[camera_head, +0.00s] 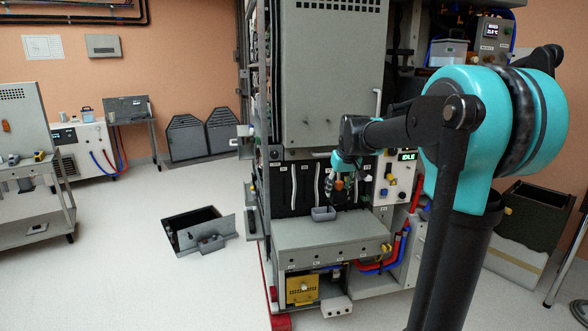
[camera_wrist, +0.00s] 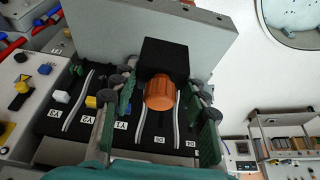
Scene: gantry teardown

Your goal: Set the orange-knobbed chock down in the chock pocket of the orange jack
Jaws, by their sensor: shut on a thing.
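My gripper (camera_head: 338,180) is in front of the slotted black panel of the machine, above the grey shelf. It is shut on the chock, whose orange knob (camera_wrist: 160,92) shows between the green-padded fingers in the wrist view. The chock's black block (camera_wrist: 163,57) extends beyond the knob, in front of a grey plate. The knob is a small orange spot in the head view. I cannot make out the orange jack or its chock pocket in either view.
A yellow unit (camera_head: 301,290) sits beneath. An open floor pit (camera_head: 192,226) with a tilted cover lies to the left.

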